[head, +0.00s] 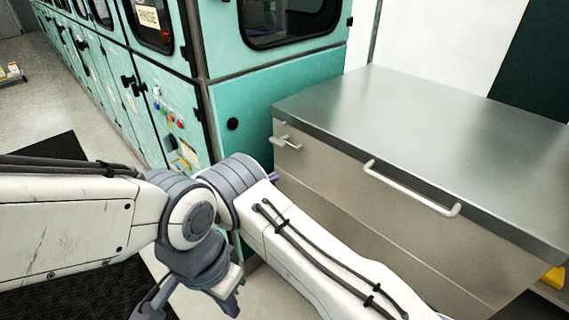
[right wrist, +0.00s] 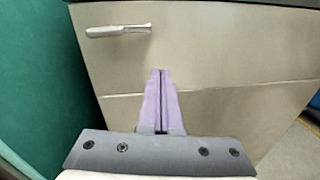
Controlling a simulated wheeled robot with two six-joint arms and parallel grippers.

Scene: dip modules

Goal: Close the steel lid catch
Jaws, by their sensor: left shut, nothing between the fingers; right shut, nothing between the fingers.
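The steel lid catch (head: 287,143) is a small bar handle near the upper left of the steel chest's (head: 340,200) front, just below the lid (head: 430,105). It also shows in the right wrist view (right wrist: 118,31), lying roughly level and standing out from the front. My right gripper (right wrist: 160,72) has its lilac fingers shut and empty, below and right of the catch and apart from it. In the head view only a lilac bit of it (head: 273,177) shows past my arm. My left gripper (head: 230,304) is low at the bottom edge, shut, away from the chest and partly hidden.
A fixed bar handle (head: 410,190) runs along the chest's front, right of the catch. A teal machine cabinet (head: 280,105) stands close on the chest's left. A dark mat (head: 40,165) lies on the floor at left. The lid's top is bare.

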